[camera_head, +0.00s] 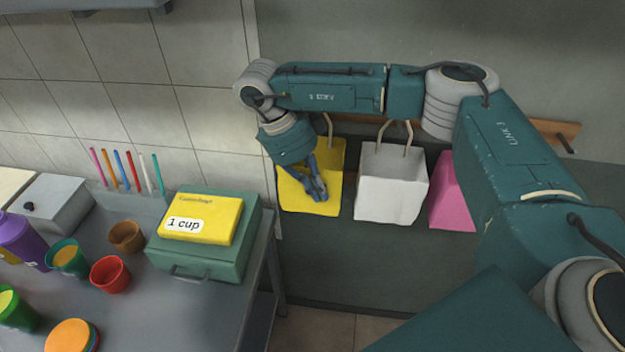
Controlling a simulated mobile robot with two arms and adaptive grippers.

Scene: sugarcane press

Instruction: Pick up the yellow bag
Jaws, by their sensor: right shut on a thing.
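The yellow bag (327,205) hangs on the wall rail, left of a white bag, with part of its handle showing at its upper right. My right arm reaches in from the right and bends down over it. My right gripper (319,194) is at the front of the yellow bag and is shut on it. The gripper and wrist hide the bag's upper left part. My left gripper is not in view.
A white bag (391,185) and a pink bag (450,198) hang to the right. A grey table (215,300) at left holds several cups, colored straws (125,170) and a green box (205,262) with a yellow "1 cup" pack (215,213) on top.

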